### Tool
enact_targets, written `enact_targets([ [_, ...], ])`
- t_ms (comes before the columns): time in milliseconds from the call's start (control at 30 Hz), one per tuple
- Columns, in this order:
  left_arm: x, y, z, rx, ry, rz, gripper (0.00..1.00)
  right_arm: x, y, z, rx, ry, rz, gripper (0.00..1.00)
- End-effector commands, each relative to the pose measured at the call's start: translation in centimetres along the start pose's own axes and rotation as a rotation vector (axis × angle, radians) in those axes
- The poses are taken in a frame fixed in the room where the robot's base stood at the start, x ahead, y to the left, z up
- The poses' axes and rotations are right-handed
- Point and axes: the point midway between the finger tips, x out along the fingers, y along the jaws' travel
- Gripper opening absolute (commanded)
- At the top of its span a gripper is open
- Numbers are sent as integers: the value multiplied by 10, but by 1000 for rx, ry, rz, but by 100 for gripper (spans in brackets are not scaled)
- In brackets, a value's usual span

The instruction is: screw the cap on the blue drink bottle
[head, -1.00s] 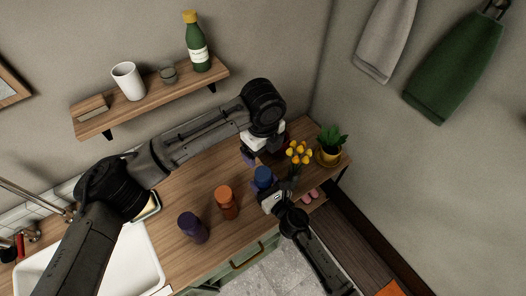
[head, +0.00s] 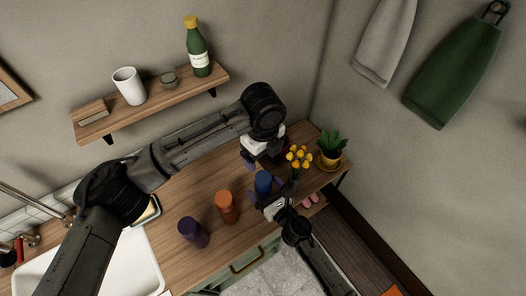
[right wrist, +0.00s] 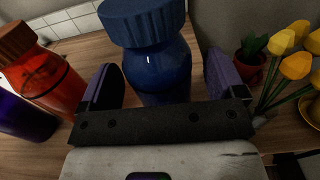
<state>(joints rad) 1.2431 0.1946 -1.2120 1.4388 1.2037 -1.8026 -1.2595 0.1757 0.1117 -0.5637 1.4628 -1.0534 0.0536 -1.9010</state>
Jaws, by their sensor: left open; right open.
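The blue drink bottle (head: 262,188) stands upright on the wooden counter, with a ridged blue cap (head: 263,176) on its top. In the right wrist view the bottle (right wrist: 158,72) rises between my right fingers, and the cap (right wrist: 142,20) sits over its neck, partly cut off by the frame; I cannot tell how tight it is. My right gripper (head: 266,193) is open, with one finger on each side of the bottle; gaps show beside it in the right wrist view.
An orange bottle (head: 227,207) and a purple bottle (head: 193,232) stand left of the blue one. Yellow flowers (head: 299,157) and a potted plant (head: 331,147) are close on the right. A wall shelf (head: 150,104) hangs above; a white sink (head: 105,268) lies left.

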Motion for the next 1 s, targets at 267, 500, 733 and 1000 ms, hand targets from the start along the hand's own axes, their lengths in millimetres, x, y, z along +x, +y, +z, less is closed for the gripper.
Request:
enact_targets([
  [267, -1, 0, 0, 0, 0, 0, 86, -55, 0, -2, -2, 3, 1, 89],
  [500, 1, 0, 0, 0, 0, 0, 86, -97, 0, -1, -1, 2, 0, 89],
  [733, 4, 0, 0, 0, 0, 0, 86, -120, 0, -1, 0, 1, 1, 89],
  [1000, 4, 0, 0, 0, 0, 0, 86, -127, 0, 0, 0, 0, 1, 89],
])
